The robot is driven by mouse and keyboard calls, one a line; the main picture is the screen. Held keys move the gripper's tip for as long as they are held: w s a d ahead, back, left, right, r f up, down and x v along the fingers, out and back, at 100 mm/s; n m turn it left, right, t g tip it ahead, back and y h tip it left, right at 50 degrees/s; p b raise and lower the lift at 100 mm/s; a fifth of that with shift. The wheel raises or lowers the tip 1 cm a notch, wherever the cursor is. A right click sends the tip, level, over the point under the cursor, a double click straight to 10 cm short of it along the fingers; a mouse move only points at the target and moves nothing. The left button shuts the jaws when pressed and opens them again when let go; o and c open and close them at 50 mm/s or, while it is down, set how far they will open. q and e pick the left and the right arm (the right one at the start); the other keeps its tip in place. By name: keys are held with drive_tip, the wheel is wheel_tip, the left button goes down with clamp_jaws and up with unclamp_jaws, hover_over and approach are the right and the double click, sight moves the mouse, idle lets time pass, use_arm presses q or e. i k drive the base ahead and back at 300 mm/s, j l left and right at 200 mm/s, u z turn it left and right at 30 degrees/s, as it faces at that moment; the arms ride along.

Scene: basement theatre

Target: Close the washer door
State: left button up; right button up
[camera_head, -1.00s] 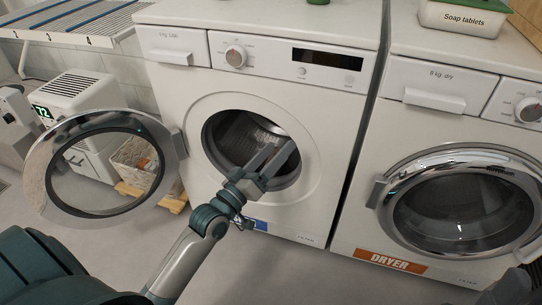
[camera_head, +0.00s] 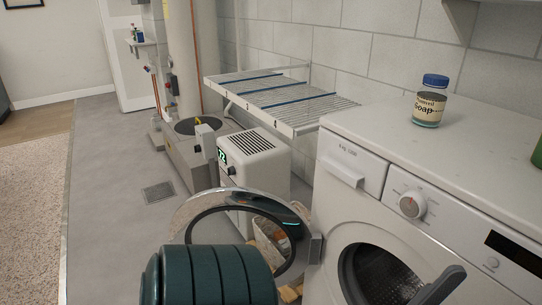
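The washer (camera_head: 350,232) is the white machine at the right. Its round chrome-rimmed door (camera_head: 187,212) stands wide open, swung out to the left on the hinge at the left of the opening. The dark drum opening (camera_head: 378,275) shows at the bottom right.
A soap jar (camera_head: 430,103) stands on the washer top. A wire drying rack (camera_head: 285,98) is on the wall behind the door. A white dehumidifier-like unit (camera_head: 255,165) stands behind the door. The grey floor (camera_head: 120,215) to the left is clear apart from a drain grate (camera_head: 159,192).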

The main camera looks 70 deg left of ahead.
sight(306, 245)
drive_tip(key=k+j+z, duration=0.3)
drive_tip(key=k+j, duration=0.4)
drive_tip(key=j, duration=0.15)
drive_tip(key=k+j+z, duration=0.25)
drive_tip(key=k+j, duration=0.4)
drive_tip(key=k, duration=0.15)
drive_tip(key=k+j+z, duration=0.15)
drive_tip(key=j, duration=0.3)
drive_tip(key=k+j+z, duration=0.15)
drive_tip(key=j, duration=0.25)
drive_tip(key=k+j+z, duration=0.15)
drive_tip(key=j, duration=0.25)
drive_tip(key=k+j+z, duration=0.15)
drive_tip(key=j, duration=0.25)
drive_tip(key=j+z, duration=0.2)
drive_tip(key=j, duration=0.8)
drive_tip(key=k+j+z, duration=0.2)
drive_tip(key=j, duration=0.75)
drive_tip(key=k+j+z, duration=0.4)
